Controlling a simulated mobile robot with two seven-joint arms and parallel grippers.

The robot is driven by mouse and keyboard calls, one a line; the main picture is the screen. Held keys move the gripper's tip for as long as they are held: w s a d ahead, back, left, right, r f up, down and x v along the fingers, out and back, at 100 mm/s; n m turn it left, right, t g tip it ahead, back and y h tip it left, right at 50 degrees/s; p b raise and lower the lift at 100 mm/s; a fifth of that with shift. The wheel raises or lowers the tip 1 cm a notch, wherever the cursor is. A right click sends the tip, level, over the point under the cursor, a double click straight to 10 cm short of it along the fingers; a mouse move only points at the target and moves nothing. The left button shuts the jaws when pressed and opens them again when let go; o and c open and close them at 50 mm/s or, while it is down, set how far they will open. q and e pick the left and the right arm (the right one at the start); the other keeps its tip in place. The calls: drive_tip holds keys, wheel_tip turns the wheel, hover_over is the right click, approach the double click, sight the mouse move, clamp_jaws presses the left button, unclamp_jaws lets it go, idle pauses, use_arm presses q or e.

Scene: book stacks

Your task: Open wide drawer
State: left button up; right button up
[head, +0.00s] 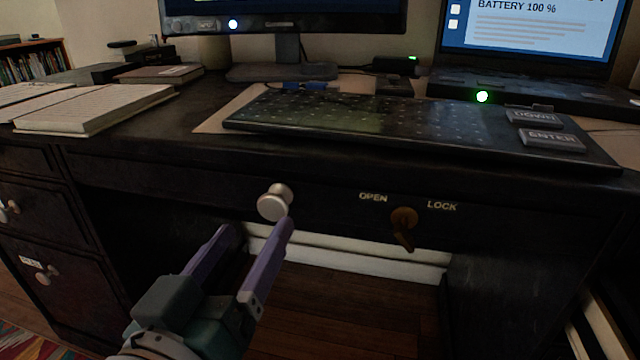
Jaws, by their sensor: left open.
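The wide drawer (335,205) is the dark front under the middle of the desk top, and it looks closed. It has a round silver knob (274,202) left of its middle. To the right of the knob is a brass key or latch (403,228) between the words OPEN and LOCK; it hangs roughly downward. My left gripper (256,232) comes up from the lower left with its two purple fingers apart. Its fingertips are just below the knob, and nothing is between them. I cannot tell whether the right fingertip touches the knob. My right gripper is not in view.
On the desk are a large keyboard (400,130), a monitor (285,20), a laptop (530,45) and open notebooks (95,108). Narrow drawers (38,215) with knobs are at the left. The kneehole below the wide drawer shows wooden floor (340,310).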

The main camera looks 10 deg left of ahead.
sight(270, 207)
use_arm(q)
drive_tip(key=w+b, duration=0.1)
drive_tip(key=w, duration=0.5)
drive_tip(key=shift+w+d, duration=0.15)
drive_tip(key=shift+w, duration=0.05)
clamp_jaws()
idle(1.1)
